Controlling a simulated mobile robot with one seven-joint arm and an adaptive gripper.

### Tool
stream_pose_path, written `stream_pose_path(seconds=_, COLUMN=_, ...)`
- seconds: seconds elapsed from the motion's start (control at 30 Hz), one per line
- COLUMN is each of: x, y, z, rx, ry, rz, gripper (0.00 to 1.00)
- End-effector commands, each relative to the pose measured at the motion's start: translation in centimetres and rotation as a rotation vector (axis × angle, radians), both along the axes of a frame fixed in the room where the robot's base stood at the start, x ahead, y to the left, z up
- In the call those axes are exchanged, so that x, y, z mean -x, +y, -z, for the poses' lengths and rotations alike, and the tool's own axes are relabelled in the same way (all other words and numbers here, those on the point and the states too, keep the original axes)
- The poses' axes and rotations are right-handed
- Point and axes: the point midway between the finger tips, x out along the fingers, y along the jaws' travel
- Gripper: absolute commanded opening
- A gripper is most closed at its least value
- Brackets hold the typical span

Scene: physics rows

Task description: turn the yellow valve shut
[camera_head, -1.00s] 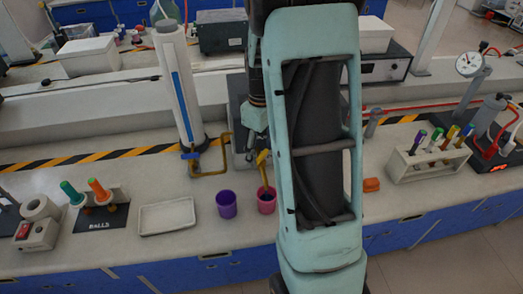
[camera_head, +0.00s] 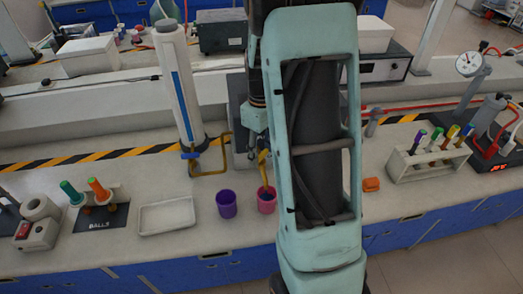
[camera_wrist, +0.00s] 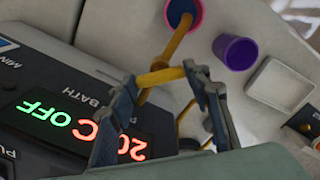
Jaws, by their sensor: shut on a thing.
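The yellow valve (camera_wrist: 160,76) shows in the wrist view as a short yellow bar between my two fingertips. A yellow spout runs from it toward the pink cup (camera_wrist: 183,14), which has something blue inside. My gripper (camera_wrist: 160,80) is shut on the yellow bar, one finger at each end. In the head view my gripper (camera_head: 257,138) is partly hidden by my arm, just above the yellow spout (camera_head: 263,158) and the pink cup (camera_head: 266,200). The lit device marked BATH (camera_wrist: 70,110) lies below my gripper in the wrist view.
A purple cup (camera_head: 227,204) stands left of the pink one, with a white tray (camera_head: 167,215) further left. A white column (camera_head: 180,90) and a bent yellow pipe (camera_head: 226,155) stand close by on the left. A tube rack (camera_head: 430,157) is at right.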

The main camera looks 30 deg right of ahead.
Motion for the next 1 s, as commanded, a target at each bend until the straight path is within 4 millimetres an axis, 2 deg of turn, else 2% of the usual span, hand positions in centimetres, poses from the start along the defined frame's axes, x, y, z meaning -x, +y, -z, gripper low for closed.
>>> stream_pose_path(seconds=0.27, x=-0.05, y=0.03, z=-0.01, rx=0.000, ry=-0.001, rz=0.161, gripper=0.20)
stream_pose_path(seconds=0.7, x=-0.07, y=0.00, z=-0.06, rx=0.001, ry=-0.001, rz=0.535, gripper=0.20)
stream_pose_path(seconds=1.0, x=-0.08, y=0.01, z=-0.09, rx=0.000, ry=-0.002, rz=0.709, gripper=0.20)
